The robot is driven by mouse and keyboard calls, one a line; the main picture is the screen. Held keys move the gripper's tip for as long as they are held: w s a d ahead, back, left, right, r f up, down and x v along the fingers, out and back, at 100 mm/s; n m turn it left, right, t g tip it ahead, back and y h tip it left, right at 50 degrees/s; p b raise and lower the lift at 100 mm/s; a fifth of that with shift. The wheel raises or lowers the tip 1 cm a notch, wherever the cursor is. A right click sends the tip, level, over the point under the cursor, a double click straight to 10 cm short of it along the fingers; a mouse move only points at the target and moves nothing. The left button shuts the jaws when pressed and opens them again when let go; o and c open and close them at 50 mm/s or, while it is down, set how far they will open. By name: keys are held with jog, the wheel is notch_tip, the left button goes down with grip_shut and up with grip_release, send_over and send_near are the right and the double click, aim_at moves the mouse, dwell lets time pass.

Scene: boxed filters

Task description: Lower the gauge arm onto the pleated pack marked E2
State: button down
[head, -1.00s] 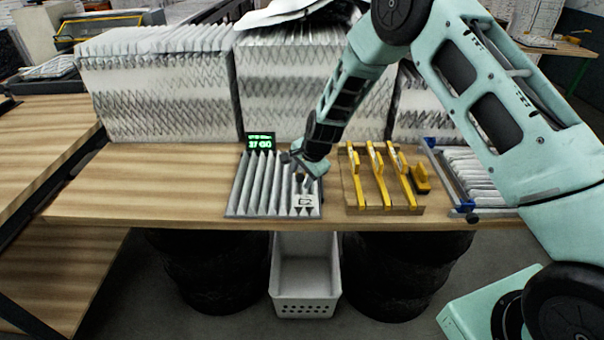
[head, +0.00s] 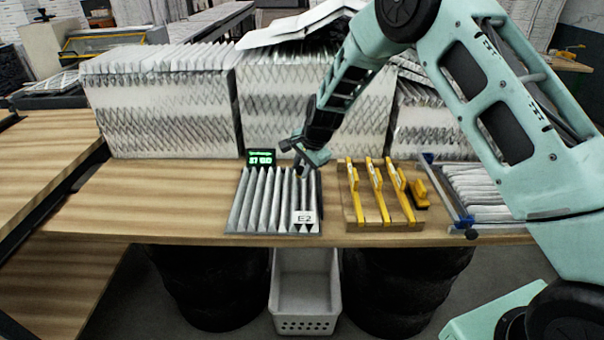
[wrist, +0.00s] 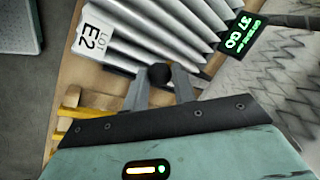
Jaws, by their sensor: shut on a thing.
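The pleated pack (head: 262,200) lies on the bench, a grey-white fan of folds with a label reading E2 (head: 304,218) at its front right corner. In the wrist view the label (wrist: 94,38) reads LOT E2. My gripper (head: 301,171) is over the pack's back right part. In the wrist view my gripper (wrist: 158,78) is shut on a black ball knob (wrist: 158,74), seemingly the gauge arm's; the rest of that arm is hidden. The gap between knob and folds cannot be judged. A small display (head: 261,158) behind the pack shows 37 GO in green.
A wooden board with yellow clamp-like tools (head: 371,190) lies right of the pack. A blue-cornered frame with another pleated pack (head: 480,188) is farther right. Tall pleated stacks (head: 160,110) line the back. The bench left of the pack is clear. A white bin (head: 306,290) stands below.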

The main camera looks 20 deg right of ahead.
jog(key=shift+w+d+r, duration=0.15)
jog(key=shift+w, duration=0.2)
jog(key=c, duration=1.4)
grip_release()
jog(key=shift+c, duration=0.2)
jog(key=shift+o, duration=1.4)
jog(key=shift+w, duration=0.1)
jog(key=b+v, duration=0.5)
jog(key=v, duration=1.2)
jog(key=shift+s, duration=0.25)
